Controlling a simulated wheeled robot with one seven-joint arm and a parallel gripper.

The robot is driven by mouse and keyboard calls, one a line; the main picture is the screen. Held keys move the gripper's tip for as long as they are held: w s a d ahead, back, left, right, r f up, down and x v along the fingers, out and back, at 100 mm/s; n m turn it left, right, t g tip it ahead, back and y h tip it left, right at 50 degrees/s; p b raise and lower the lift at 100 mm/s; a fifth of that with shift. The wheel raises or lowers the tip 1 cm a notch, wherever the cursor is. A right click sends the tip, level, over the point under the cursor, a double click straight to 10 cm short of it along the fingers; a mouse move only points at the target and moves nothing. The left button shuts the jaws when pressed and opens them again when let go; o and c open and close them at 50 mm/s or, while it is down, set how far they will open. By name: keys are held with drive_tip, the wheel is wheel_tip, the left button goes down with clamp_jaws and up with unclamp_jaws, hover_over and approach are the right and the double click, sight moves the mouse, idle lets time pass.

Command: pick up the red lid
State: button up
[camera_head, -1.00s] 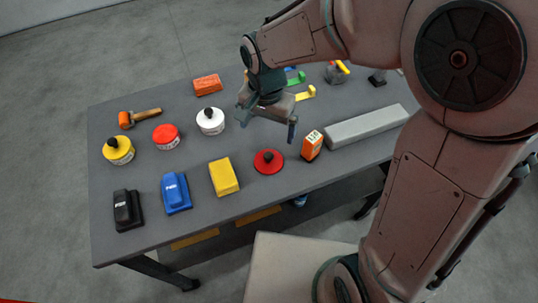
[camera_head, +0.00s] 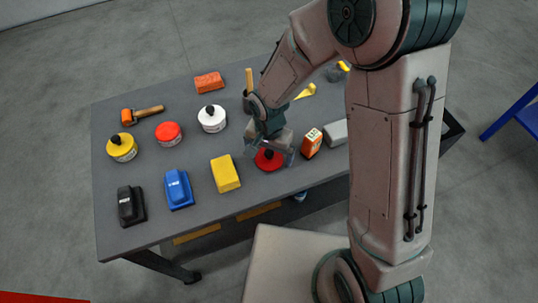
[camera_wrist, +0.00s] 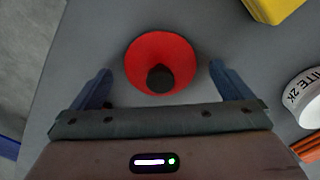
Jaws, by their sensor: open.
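The red lid (camera_head: 266,163) is a flat red disc with a black knob on top. It lies on the grey table near its front edge. In the wrist view the red lid (camera_wrist: 160,54) sits between the two blue fingers of my gripper (camera_wrist: 161,80), with a gap on either side. The gripper is open. In the head view my gripper (camera_head: 271,150) is right over the lid and partly hides it. I cannot tell how far above the table the fingertips are.
A yellow block (camera_head: 225,174) stands left of the lid and an orange box (camera_head: 311,144) close on its right. A white tub (camera_head: 212,118), a red tub (camera_head: 168,132) and a blue sanding block (camera_head: 178,190) are further left. The table's front edge (camera_head: 220,221) is near.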

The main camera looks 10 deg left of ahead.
drive_tip(key=shift+f, duration=0.2)
drive_tip(key=c, duration=1.1)
